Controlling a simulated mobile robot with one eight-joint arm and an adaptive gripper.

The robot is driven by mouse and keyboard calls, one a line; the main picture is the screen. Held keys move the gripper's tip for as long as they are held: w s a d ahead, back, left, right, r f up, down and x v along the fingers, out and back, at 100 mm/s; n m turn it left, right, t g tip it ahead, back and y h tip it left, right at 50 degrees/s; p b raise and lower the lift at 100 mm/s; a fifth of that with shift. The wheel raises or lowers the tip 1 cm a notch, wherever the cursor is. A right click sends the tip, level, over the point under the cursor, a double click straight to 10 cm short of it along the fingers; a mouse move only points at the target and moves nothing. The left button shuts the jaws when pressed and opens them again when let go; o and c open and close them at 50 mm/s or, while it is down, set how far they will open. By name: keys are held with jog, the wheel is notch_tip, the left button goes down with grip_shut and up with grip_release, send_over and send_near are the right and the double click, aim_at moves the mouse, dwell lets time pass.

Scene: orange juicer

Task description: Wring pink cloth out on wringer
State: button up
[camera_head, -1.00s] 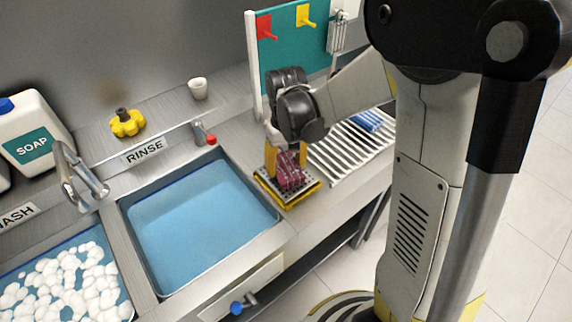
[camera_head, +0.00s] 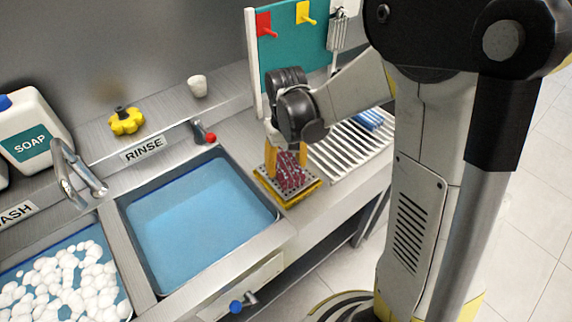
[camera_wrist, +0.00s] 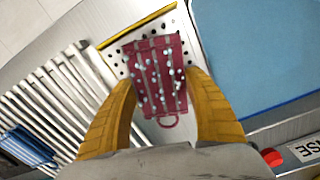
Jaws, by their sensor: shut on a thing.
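The pink cloth (camera_head: 292,173) is dark pink with pale stripes and pale specks or droplets. It is at the wringer, a perforated metal plate with a yellow edge (camera_head: 301,196), just right of the rinse basin. My gripper (camera_head: 286,163) points down there, its yellow fingers shut on the cloth from both sides. In the wrist view the cloth (camera_wrist: 155,70) lies between the fingers (camera_wrist: 162,92), over the plate (camera_wrist: 116,62), with a small loop at its near end. I cannot tell how firmly the cloth rests on the plate.
The rinse basin (camera_head: 200,212) holds blue water; the wash basin (camera_head: 70,285) holds foam. A white drying rack (camera_head: 345,150) with a blue cloth (camera_head: 369,118) lies to the right. A teal board with red and yellow hooks (camera_head: 285,50) stands behind. A red-tipped tap (camera_head: 203,134) is close by.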

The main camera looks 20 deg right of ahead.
jog(key=shift+f+b, duration=0.5)
jog(key=shift+f, duration=0.1)
dwell(0.3)
dwell(0.5)
jog(key=shift+r+p, duration=2.65)
jog(key=shift+r, duration=0.95)
jog(key=shift+f, duration=0.1)
